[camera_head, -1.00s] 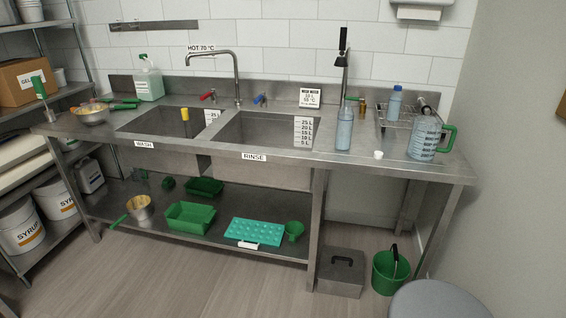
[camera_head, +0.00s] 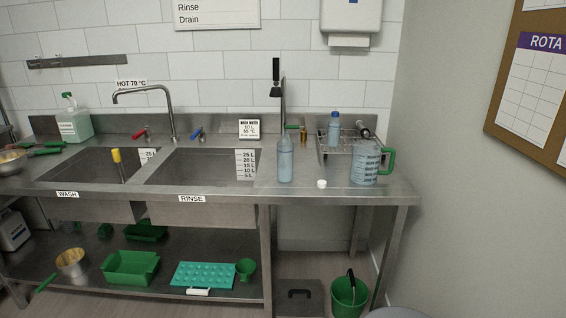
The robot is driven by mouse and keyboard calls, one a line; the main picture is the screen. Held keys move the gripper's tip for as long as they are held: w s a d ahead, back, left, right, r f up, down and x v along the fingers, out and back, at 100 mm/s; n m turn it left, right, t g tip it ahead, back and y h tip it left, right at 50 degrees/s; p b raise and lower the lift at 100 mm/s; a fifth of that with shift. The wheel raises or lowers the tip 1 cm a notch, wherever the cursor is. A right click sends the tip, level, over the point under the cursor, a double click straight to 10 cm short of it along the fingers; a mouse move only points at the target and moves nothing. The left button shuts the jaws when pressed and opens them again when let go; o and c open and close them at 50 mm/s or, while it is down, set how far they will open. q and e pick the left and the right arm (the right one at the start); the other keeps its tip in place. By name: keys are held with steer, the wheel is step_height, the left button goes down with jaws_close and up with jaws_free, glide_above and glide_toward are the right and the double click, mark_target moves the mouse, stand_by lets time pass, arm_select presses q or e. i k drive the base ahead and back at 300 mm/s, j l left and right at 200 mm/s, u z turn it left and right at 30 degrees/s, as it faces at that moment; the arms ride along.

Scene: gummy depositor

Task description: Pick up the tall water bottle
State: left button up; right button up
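A tall, clear bluish water bottle (camera_head: 285,160) stands upright on the steel counter, just right of the rinse sink. A shorter-looking blue bottle with a blue cap (camera_head: 334,128) stands farther back, at the wire rack; I cannot tell if it is in the rack or behind it. A small white cap-like piece (camera_head: 322,184) lies on the counter to the right of the tall bottle. Neither of my grippers is in view.
A measuring jug with a green handle (camera_head: 366,162) stands right of the tall bottle, in front of the wire rack (camera_head: 340,146). The rinse sink (camera_head: 200,167) opens to its left. A green bucket (camera_head: 349,297) and grey box (camera_head: 299,298) stand on the floor below.

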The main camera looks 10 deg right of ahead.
mark_target(285, 146)
steer(key=i+j+z, duration=0.1)
steer(key=j, duration=0.2)
steer(key=i+j, duration=0.25)
steer(key=i+j+z, duration=0.15)
steer(key=j, duration=0.3)
steer(key=i+j, duration=0.15)
steer(key=j, duration=0.2)
steer(key=i+j+z, duration=0.15)
steer(key=j, duration=0.2)
